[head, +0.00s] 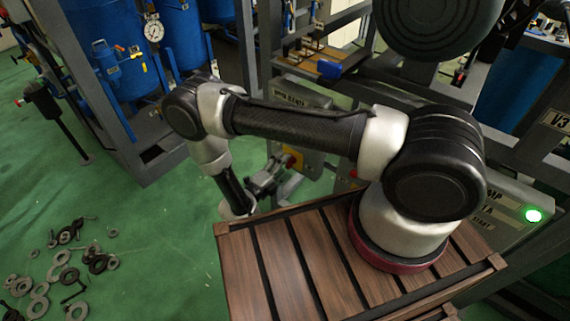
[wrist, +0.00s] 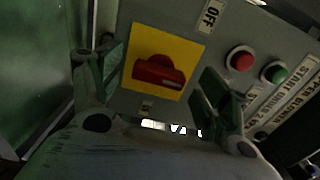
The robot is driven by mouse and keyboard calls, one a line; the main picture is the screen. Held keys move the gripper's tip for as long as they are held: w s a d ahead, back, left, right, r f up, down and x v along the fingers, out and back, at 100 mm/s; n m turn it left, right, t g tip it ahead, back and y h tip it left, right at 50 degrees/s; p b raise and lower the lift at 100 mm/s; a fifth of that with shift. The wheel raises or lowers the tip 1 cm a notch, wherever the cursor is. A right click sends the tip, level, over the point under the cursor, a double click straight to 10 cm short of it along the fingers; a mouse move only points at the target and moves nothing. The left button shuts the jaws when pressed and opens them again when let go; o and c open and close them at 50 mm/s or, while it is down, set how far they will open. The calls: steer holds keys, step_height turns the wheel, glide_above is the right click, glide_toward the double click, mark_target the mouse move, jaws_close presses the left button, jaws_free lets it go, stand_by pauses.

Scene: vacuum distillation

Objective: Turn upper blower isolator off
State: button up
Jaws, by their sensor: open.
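The upper blower isolator is a red rotary knob (wrist: 158,72) on a yellow square plate (wrist: 188,52), fixed to a grey panel. Its handle lies roughly crosswise, tilted slightly in the wrist view. An "OFF" label (wrist: 211,14) sits above the plate; a small label (wrist: 147,106) below it is unreadable. My gripper (wrist: 155,68) is open, with one finger left of the knob and the other right of it; I cannot tell whether they touch it. In the head view my gripper (head: 266,180) is beside the panel, where a bit of red and yellow isolator (head: 292,160) shows.
A red button (wrist: 241,60) and a green button (wrist: 274,72) are right of the isolator, near the right finger. A lit green button (head: 533,215) is on another panel. Blue tanks (head: 110,50) stand behind a grey frame. Metal rings (head: 62,272) lie on the green floor.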

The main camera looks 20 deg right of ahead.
steer(key=v, duration=1)
steer(key=shift+s+a, duration=0.2)
steer(key=shift+a, duration=0.05)
steer(key=shift+a, duration=0.1)
